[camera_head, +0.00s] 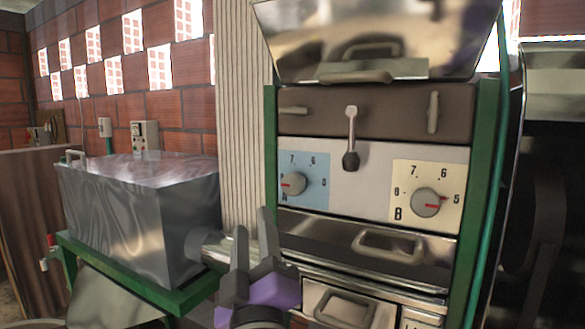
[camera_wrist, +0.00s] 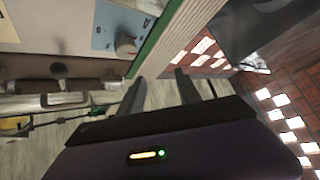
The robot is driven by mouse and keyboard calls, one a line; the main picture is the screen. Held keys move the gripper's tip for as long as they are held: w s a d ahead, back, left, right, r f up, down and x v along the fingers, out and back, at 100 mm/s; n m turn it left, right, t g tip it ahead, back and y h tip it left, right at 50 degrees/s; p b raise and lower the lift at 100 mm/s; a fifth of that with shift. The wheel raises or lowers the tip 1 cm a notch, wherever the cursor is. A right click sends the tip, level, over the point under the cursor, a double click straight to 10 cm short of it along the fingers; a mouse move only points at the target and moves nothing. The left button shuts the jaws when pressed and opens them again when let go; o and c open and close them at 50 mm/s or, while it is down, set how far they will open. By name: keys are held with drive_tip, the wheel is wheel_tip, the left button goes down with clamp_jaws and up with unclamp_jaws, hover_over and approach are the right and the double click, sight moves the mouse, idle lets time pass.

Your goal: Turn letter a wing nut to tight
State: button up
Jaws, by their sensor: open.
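A light wing nut (camera_head: 293,110) lies horizontal on the dark upper panel, above the blue dial plate that appears to carry the letter A. A second wing nut (camera_head: 433,112) stands vertical on the same panel, above the cream plate marked B. My gripper (camera_head: 252,218) is open and empty, low and left of the panel, apart from the left wing nut. In the wrist view my gripper (camera_wrist: 159,76) points past the green frame edge. A pale part near the left finger may be the left wing nut, but I cannot tell.
A lever (camera_head: 350,140) hangs between the wing nuts. Knob A (camera_head: 293,183) and knob B (camera_head: 427,203) sit below. Drawer handles (camera_head: 388,243) project under them. A metal box (camera_head: 140,215) stands on a green frame at left. A ribbed pale column (camera_head: 240,110) stands beside the machine.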

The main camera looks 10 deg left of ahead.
sight(290, 112)
wheel_tip(290, 112, up, 23)
drive_tip(key=w+a+m+g+h, duration=0.1)
drive_tip(key=w+a+g+h, duration=0.15)
drive_tip(key=h, duration=0.65)
drive_tip(key=w+d+f+g+h+p, duration=0.1)
drive_tip(key=w+d, duration=0.1)
drive_tip(key=w+d+f+n+h, duration=0.1)
drive_tip(key=w+d+f, duration=0.1)
drive_tip(key=w+d+f+n+g+h+p, duration=0.1)
drive_tip(key=w+d+h, duration=0.1)
drive_tip(key=w, duration=0.1)
drive_tip(key=shift+w+d+f+g+p, duration=0.1)
drive_tip(key=shift+d+f+g+p, duration=0.2)
drive_tip(key=shift+f+g, duration=0.1)
drive_tip(key=shift+w+d+f, duration=0.1)
drive_tip(key=shift+w+d, duration=0.1)
drive_tip(key=shift+w, duration=0.35)
clamp_jaws()
